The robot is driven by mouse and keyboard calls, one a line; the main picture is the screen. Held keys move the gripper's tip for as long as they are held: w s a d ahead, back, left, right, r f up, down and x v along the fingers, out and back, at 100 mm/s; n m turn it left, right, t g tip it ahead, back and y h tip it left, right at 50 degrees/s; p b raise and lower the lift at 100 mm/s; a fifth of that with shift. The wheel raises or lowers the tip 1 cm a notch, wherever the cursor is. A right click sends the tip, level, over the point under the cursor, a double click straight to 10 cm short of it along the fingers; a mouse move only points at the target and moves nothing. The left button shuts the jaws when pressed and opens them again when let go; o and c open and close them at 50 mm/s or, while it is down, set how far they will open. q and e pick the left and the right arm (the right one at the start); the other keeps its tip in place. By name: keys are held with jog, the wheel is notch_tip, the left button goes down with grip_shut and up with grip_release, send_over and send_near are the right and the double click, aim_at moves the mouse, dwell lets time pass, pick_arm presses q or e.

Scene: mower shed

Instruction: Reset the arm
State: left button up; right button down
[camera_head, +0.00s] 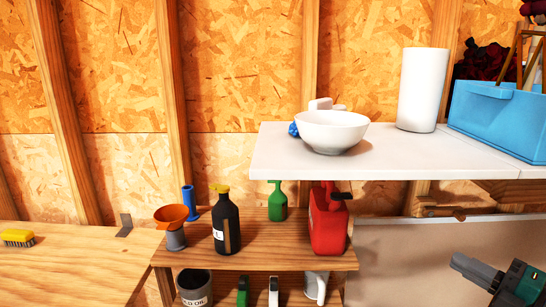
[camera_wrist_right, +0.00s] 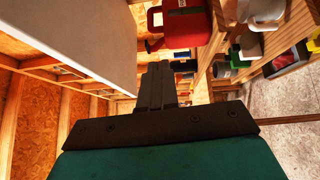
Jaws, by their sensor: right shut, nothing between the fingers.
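My right gripper (camera_head: 462,264) shows at the lower right of the head view, in front of the pale panel under the white shelf. Its dark fingers are together and hold nothing. In the right wrist view the shut fingers (camera_wrist_right: 155,82) point up the picture, with the teal body behind them. They appear apart from everything around them. My left gripper is in neither view.
A white shelf (camera_head: 300,165) holds a white bowl (camera_head: 332,132), a white cylinder (camera_head: 422,90) and a blue toolbox (camera_head: 498,112). A red can (camera_head: 328,225) and bottles stand on the lower wooden shelf (camera_head: 270,250). A workbench (camera_head: 70,265) is at left.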

jog(key=s+a+f+m+g+h, duration=0.1)
jog(key=s+a+f+m+h, duration=0.25)
jog(key=f+m, duration=0.45)
jog(key=s+a+f+m+h, duration=0.35)
jog(key=f+m, duration=0.25)
jog(key=f, duration=0.5)
jog(key=s+a+f+m+g, duration=0.2)
jog(key=s+a+f+m, duration=0.1)
jog(key=a, duration=0.4)
jog(key=s+a+f+m+g, duration=0.2)
jog(key=s+a+f+m, duration=0.1)
jog(key=a, duration=0.4)
jog(key=shift+s+a+f+m, duration=0.15)
jog(key=shift+a+f+m, duration=0.2)
jog(key=shift+f+m, duration=0.5)
jog(key=shift+r, duration=0.2)
